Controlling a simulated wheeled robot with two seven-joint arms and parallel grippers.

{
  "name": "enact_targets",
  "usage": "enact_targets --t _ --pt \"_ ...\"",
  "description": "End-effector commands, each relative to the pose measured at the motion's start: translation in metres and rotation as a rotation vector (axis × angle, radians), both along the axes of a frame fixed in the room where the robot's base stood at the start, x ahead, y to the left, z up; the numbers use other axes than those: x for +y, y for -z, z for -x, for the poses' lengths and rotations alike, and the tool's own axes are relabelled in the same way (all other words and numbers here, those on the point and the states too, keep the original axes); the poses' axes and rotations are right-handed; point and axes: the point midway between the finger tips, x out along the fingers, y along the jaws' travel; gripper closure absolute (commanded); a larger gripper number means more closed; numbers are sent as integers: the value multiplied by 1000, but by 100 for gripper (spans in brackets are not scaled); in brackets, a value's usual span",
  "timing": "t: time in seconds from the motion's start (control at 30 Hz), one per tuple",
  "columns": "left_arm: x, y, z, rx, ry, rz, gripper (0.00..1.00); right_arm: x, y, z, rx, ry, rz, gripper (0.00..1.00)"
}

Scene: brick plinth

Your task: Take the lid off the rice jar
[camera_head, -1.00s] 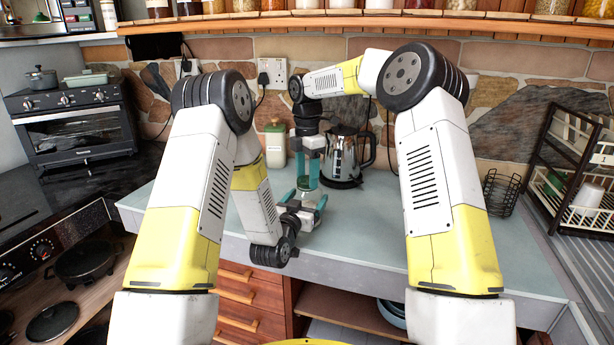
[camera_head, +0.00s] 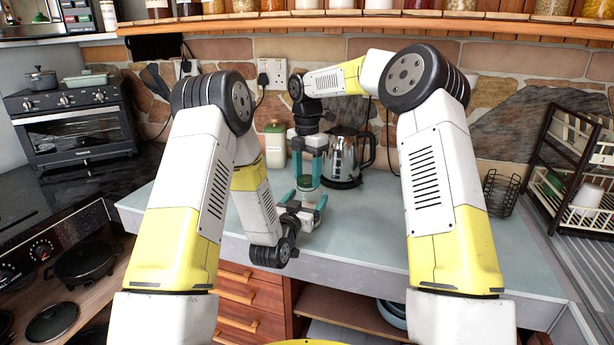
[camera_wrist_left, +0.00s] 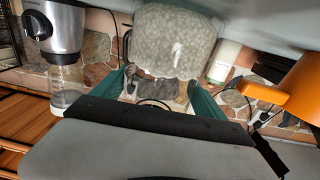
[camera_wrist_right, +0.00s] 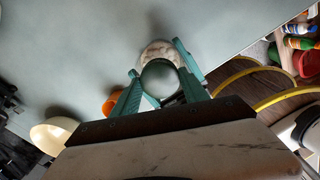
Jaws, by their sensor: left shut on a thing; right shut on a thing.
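The rice jar stands on the grey-blue counter in the middle of the head view, largely hidden by my grippers. In the left wrist view the jar (camera_wrist_left: 175,40) is a large, pale speckled body between teal fingers. My left gripper (camera_head: 304,201) is shut around it low down. My right gripper (camera_head: 309,178) points down from above. Its teal fingers are shut on the jar's greenish lid (camera_head: 307,183). In the right wrist view the lid's round grey-green top (camera_wrist_right: 160,78) is between the fingertips, with a pale ring behind. Whether the lid is seated or raised I cannot tell.
A shiny kettle (camera_head: 342,158) stands close to the right of the jar. A cream canister (camera_head: 275,146) with a green lid stands behind on the left. A dark wire basket (camera_head: 499,192) and dish rack are at the right.

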Motion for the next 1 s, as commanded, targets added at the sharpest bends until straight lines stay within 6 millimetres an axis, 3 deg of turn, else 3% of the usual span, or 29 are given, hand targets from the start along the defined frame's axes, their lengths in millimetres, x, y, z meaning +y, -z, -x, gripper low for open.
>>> enact_targets --t 1.0 --pt "1 0 0 -1 -1 -1 100 0 -29 0 -1 0 0 96"
